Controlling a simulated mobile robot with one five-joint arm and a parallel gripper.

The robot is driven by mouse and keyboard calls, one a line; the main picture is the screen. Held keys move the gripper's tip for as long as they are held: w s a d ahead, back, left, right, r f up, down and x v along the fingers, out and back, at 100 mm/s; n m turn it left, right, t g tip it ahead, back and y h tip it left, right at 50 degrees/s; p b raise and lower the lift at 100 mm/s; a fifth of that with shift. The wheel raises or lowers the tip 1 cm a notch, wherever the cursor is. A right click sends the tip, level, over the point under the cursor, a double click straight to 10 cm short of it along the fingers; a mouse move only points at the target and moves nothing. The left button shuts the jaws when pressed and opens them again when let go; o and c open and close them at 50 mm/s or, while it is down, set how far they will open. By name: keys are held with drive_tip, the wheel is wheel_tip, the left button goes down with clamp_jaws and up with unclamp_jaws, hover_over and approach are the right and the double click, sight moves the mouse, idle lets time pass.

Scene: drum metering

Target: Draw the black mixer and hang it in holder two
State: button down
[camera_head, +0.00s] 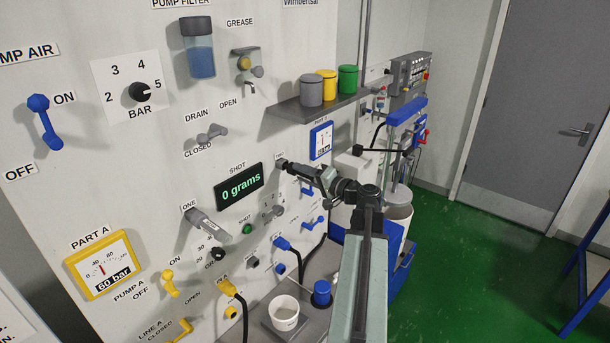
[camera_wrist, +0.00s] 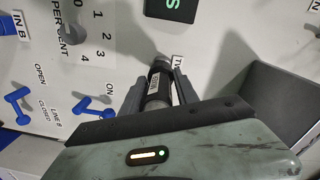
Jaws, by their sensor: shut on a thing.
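The black mixer (camera_head: 298,169) is a short dark cylinder held level, its far end at the panel beside a label at holder two. In the wrist view the mixer (camera_wrist: 158,86) carries a white barcode and lies between both fingers. A label beginning "TW" (camera_wrist: 178,62) shows just right of its far end. My gripper (camera_head: 318,175) is shut on the mixer; its fingers (camera_wrist: 157,95) grip both sides. Whether the far end is seated in the holder or only near it, I cannot tell. A grey mixer-like part (camera_head: 207,222) sits at holder one.
The shot display (camera_head: 239,187) reads 0 grams. A shelf (camera_head: 318,109) with grey, yellow and green pots is above my gripper. A white cup (camera_head: 284,312) and a blue-capped container (camera_head: 322,292) stand below. Blue valve levers (camera_wrist: 97,115) are close by.

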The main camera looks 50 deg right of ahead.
drive_tip(key=shift+w+a, duration=0.1)
drive_tip(key=shift+w, duration=0.9)
drive_tip(key=c, duration=0.8)
unclamp_jaws()
drive_tip(key=shift+c, duration=0.2)
drive_tip(key=s, duration=0.7)
drive_tip(key=shift+s+d+r, duration=0.15)
drive_tip(key=shift+s+d, duration=0.1)
drive_tip(key=shift+s, duration=0.1)
